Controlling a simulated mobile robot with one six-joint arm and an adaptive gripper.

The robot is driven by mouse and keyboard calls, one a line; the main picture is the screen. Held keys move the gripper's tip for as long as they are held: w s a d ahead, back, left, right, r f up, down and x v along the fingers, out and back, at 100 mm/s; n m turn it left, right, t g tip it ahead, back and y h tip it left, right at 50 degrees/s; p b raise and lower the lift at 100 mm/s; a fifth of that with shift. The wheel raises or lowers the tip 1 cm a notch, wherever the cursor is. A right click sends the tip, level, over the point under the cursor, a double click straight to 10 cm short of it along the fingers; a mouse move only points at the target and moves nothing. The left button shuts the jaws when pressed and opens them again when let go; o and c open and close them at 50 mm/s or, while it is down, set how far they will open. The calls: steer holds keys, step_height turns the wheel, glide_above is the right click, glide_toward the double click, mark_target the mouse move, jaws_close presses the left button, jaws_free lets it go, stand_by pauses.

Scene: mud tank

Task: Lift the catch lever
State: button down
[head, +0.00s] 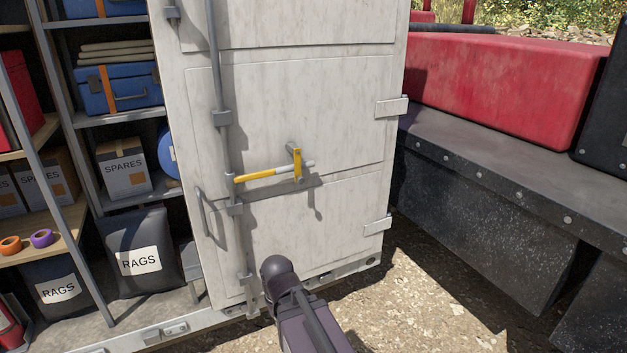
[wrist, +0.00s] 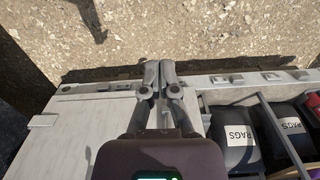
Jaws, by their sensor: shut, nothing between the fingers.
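The white door (head: 340,110) is closed, with a yellow and pale grey bar (head: 262,174) lying nearly level across it. The bar runs right from the upright grey rod on the door. A small upright yellow piece (head: 298,165), apparently the catch lever, sits at the bar's right part, below a grey bracket. My gripper (wrist: 159,73) shows in the wrist view with its two fingers together and nothing between them. In the head view my arm is at bottom centre, below the bar and apart from it; the fingers cannot be made out there. The wrist view does not show the catch.
Left of the door are open shelves with blue cases (head: 120,88), SPARES boxes (head: 124,167) and RAGS bags (head: 140,252). A dark ledge (head: 490,150) with a red box (head: 500,90) stands at right. Gravel ground (head: 420,300) lies clear in front of the door.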

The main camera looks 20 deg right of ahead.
steer(key=shift+w, duration=0.1)
steer(key=w+d+r+m+t+y, duration=0.25)
steer(key=w+d+y, duration=0.2)
steer(key=w, duration=0.55)
steer(key=w+d+r+m+t+y, duration=0.1)
steer(key=w+d+r+t+y, duration=0.3)
steer(key=w, duration=0.7)
steer(key=w+d+r+m+t, duration=0.1)
steer(key=w+d+r+t, duration=0.1)
steer(key=d, duration=0.7)
steer(key=w+d+r+m+t+y, duration=0.1)
steer(key=w+d+r+m+t, duration=0.1)
steer(key=w+d+r, duration=0.3)
steer(key=w+d+r+m+t+y, duration=0.1)
steer(key=w+d+r+m+t, duration=0.1)
steer(key=d, duration=1.2)
step_height(320, 180, up, 2)
steer(key=shift+w+r+t+p, duration=0.2)
steer(key=shift+w+t+p, duration=0.25)
steer(key=shift+w, duration=0.65)
steer(key=shift+m, duration=0.25)
